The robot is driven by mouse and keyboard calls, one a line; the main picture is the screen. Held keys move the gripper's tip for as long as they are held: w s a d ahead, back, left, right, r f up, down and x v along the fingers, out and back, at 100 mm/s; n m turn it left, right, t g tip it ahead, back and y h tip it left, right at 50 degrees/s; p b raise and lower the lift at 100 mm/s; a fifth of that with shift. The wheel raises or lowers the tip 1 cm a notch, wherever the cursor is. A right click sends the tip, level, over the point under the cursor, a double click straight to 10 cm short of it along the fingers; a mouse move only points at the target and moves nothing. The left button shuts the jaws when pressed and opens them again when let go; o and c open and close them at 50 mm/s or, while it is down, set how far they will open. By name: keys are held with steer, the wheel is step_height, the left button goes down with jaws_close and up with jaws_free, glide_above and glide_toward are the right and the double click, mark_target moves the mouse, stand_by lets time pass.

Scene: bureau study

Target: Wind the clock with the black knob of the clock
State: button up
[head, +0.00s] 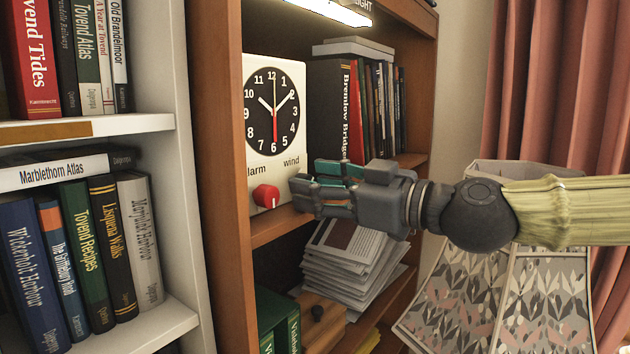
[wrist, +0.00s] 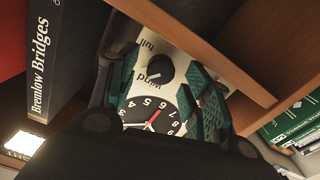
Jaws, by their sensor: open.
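The clock (head: 253,75) is white with a black dial and stands on a shelf of the wooden bookcase. Its red knob (head: 266,196) sits under the alarm label at lower left. In the wrist view the black knob (wrist: 159,70) shows beside the word "wind", with "full" near it. In the head view my gripper hides the black knob. My gripper (head: 303,188) is open in front of the clock's lower right. In the wrist view its teal-padded fingers appear on either side of the black knob. Whether they touch it I cannot tell.
Books (head: 334,105) stand right of the clock. The shelf board (head: 280,224) runs just below my gripper. Stacked papers (head: 345,262) and a wooden box (head: 325,325) sit underneath. A patterned lampshade (head: 505,300) stands close below my arm at right. A white bookcase (head: 160,75) is at left.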

steer(key=shift+w+a, duration=0.25)
steer(key=shift+a, duration=0.05)
steer(key=c, duration=1)
steer(key=shift+m+b, duration=0.35)
steer(key=shift+m, duration=0.05)
steer(key=shift+m+b, duration=0.65)
steer(key=shift+m, duration=0.25)
steer(key=shift+m+b, duration=0.9)
steer(key=shift+m, duration=1)
